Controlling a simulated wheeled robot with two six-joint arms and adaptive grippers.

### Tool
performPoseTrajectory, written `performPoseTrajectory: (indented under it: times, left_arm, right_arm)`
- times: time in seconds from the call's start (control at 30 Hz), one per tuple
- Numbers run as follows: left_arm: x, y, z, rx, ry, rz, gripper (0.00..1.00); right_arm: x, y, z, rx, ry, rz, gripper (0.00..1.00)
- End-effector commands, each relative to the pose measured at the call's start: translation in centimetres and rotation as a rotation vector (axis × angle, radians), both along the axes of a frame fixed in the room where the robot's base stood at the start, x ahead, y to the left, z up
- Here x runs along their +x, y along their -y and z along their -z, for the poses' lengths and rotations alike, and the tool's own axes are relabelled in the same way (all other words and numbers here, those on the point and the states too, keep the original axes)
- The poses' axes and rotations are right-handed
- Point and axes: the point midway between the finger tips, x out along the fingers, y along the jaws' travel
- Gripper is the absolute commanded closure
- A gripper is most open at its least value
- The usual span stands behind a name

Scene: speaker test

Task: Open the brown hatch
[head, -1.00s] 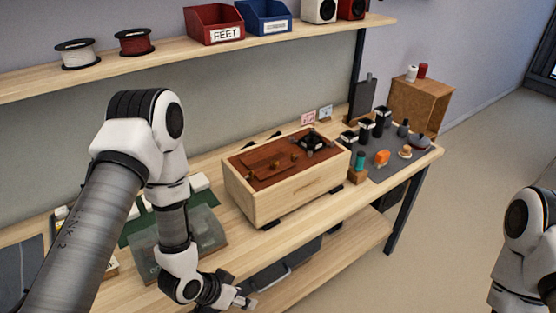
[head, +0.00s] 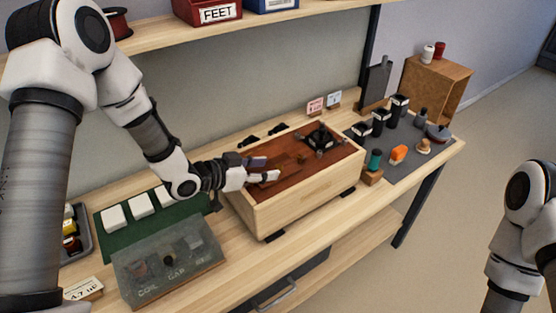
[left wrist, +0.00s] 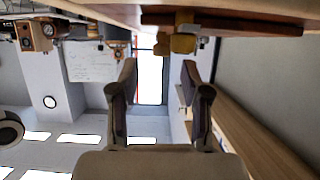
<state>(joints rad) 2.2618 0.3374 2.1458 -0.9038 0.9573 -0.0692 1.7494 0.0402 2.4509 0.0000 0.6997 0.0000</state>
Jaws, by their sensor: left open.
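The brown hatch (head: 284,157) is set in the reddish-brown top of a pale wooden box (head: 308,192) on the bench. It looks closed, though my left gripper (head: 264,170) hides part of it. A small brass-coloured knob (head: 302,158) shows just beyond the fingers. My left gripper is open and empty, over the left part of the box top. In the left wrist view, the two fingers (left wrist: 157,82) stand apart, with a brass knob (left wrist: 182,43) and a brown edge (left wrist: 225,23) beyond them. I cannot tell any contact. My right gripper is out of view.
A black fitting (head: 321,139) sits on the box top, right of the hatch. A grey mat (head: 405,165) with several small items lies to the right. A translucent tray (head: 170,268) and green mat (head: 118,236) lie to the left. A shelf (head: 170,38) runs above.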

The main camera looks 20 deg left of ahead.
Motion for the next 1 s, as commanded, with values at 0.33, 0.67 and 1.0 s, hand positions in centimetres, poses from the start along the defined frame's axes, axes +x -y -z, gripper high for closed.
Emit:
performPoseTrajectory:
  times: [0.33, 0.67, 1.0]
  left_arm:
    - [3.6, 2.8, 1.8, 0.001, -0.001, -0.001, 0.53]
    - [3.6, 2.8, 1.9, 0.000, -0.001, -0.001, 0.96]
    - [3.6, 3.0, 1.8, -0.005, -0.008, 0.000, 1.00]
  right_arm:
    - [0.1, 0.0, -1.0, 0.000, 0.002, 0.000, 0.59]
    - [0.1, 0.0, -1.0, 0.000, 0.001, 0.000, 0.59]
    - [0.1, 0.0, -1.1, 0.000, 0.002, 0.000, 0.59]
